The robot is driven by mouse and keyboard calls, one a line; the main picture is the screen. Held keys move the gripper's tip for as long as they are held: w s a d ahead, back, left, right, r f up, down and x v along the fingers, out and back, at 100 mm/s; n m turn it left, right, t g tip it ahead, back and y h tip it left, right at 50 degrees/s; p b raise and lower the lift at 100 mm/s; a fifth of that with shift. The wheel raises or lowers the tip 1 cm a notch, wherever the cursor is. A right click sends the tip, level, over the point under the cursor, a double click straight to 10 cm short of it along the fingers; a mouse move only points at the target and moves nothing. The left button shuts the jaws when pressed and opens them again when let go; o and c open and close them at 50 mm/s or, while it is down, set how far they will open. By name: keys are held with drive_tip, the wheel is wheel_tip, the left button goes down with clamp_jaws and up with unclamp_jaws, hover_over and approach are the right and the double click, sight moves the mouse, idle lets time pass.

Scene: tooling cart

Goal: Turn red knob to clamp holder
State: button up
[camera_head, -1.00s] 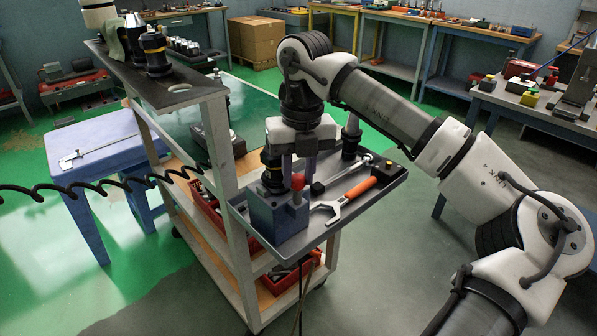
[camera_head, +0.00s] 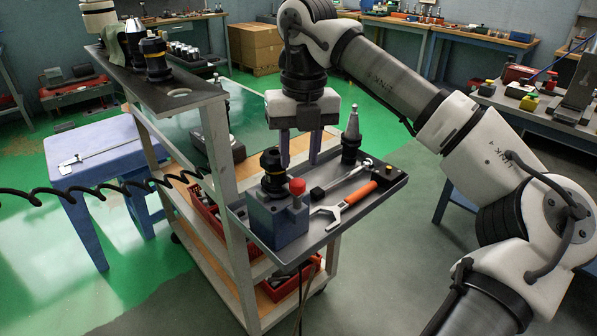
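A black tool holder (camera_head: 272,172) sits upright in the block, left of the knob. My gripper (camera_head: 300,160) points down above and behind the block, apart from the knob. Its two fingers are spread with nothing between them. The fingertips are near the back of the tray, and their exact height above it is hard to tell.
On the tray lie an orange-handled wrench (camera_head: 345,203) and a ratchet (camera_head: 342,178). A holder with a metal cone (camera_head: 351,138) stands at the back. The cart's upper shelf (camera_head: 180,97) and post rise at left. Open floor lies right of the tray.

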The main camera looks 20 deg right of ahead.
sight(302, 182)
wheel_tip(302, 182, up, 9)
drive_tip(key=shift+d+f, duration=0.2)
idle(0.4)
